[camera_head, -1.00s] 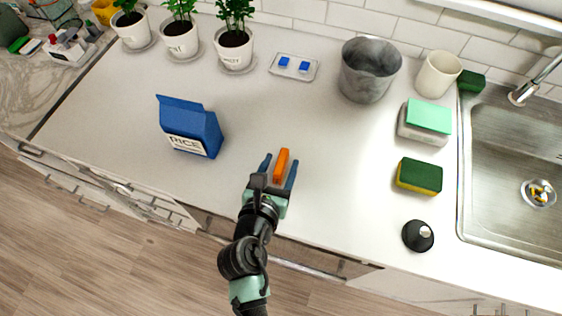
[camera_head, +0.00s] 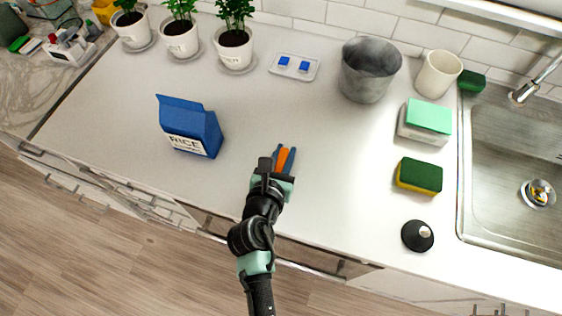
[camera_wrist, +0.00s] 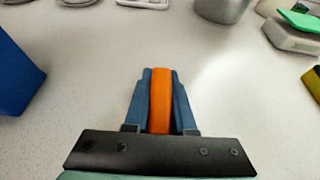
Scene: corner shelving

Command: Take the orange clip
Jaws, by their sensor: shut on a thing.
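The orange clip (camera_head: 283,158) is a narrow orange bar near the front of the white counter. In the wrist view the clip (camera_wrist: 160,100) lies lengthwise between the two blue fingers. My gripper (camera_head: 284,155) is shut on it, with a finger against each long side. My gripper also shows in the wrist view (camera_wrist: 160,88). The clip's near end is hidden by the gripper's dark body. I cannot tell whether the clip touches the counter or is just above it.
A blue rice bag (camera_head: 190,127) stands to the left. A green and yellow sponge (camera_head: 419,176), a black round-based object (camera_head: 417,236) and the sink (camera_head: 510,160) are to the right. A grey metal pot (camera_head: 369,70) and potted plants (camera_head: 234,48) stand at the back. The counter around the clip is clear.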

